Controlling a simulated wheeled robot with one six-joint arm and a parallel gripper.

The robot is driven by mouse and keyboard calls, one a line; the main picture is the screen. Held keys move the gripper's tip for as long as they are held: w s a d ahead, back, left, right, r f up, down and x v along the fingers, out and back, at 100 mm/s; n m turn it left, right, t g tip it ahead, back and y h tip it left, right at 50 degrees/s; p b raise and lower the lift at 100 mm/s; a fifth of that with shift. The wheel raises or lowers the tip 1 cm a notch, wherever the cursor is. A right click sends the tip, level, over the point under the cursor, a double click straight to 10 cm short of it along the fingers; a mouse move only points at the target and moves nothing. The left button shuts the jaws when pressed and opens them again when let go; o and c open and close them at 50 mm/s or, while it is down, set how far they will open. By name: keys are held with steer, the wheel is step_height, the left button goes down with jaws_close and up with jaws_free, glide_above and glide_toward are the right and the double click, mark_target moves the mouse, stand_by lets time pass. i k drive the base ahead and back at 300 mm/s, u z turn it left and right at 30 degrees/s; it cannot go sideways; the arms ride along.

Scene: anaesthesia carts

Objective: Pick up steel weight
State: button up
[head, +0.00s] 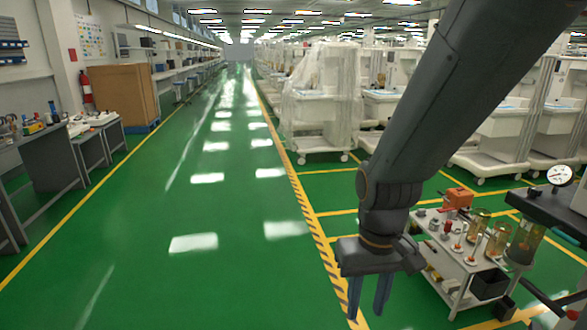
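My gripper (369,298) hangs pointing down at the lower middle, above the green floor and left of a small white cart (456,276). Its two blue-grey fingers are apart, with nothing visible between them. The cart's top holds several small metal and reddish parts; a small grey piece (421,213) lies near its left edge, partly beside my arm. I cannot tell at this size which piece is the steel weight. My arm hides part of the cart's left side.
A gauge (560,174) stands at the right. Wrapped white carts (320,100) line the back. The green aisle on the left is clear.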

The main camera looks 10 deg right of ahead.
mark_target(434, 225)
steer(key=u, duration=0.05)
steer(key=i, duration=1.75)
steer(key=z, duration=1)
steer(key=i, duration=1.7)
steer(key=z, duration=0.8)
